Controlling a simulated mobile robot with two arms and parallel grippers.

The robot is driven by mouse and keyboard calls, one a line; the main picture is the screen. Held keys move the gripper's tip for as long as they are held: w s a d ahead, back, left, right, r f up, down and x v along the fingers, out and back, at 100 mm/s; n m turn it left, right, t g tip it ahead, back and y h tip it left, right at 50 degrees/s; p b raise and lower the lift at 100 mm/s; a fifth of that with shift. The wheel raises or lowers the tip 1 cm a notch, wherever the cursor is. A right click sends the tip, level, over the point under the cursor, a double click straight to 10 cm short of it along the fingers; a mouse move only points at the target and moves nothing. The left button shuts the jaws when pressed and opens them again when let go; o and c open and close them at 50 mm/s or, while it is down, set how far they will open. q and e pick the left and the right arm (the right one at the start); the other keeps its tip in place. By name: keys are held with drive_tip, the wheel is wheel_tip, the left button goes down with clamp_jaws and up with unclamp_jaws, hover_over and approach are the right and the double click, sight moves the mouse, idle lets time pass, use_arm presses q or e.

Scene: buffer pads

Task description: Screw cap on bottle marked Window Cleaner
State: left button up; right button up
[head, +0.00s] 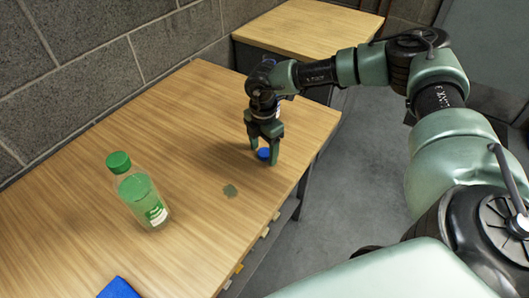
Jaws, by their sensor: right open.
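A blue cap (263,154) lies on the wooden table between the fingertips of my right gripper (264,157). That gripper points down and is open, with one finger on each side of the cap; I cannot tell whether they touch it. A clear bottle with green liquid (139,195) stands upright to the left, with a green cap (118,162) on its top. Its label is too small to read. No other bottle shows, and no bottle marked Window Cleaner can be made out. My left gripper is out of view.
Part of a blue object (119,289) shows at the bottom edge. A block wall (90,55) borders the table at the back left. Another wooden-topped table (305,25) stands behind.

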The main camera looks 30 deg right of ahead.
sight(263, 152)
drive_tip(key=shift+c, duration=0.4)
clamp_jaws()
drive_tip(key=shift+r, duration=0.1)
wheel_tip(263, 152, up, 20)
drive_tip(key=b, duration=0.1)
idle(0.3)
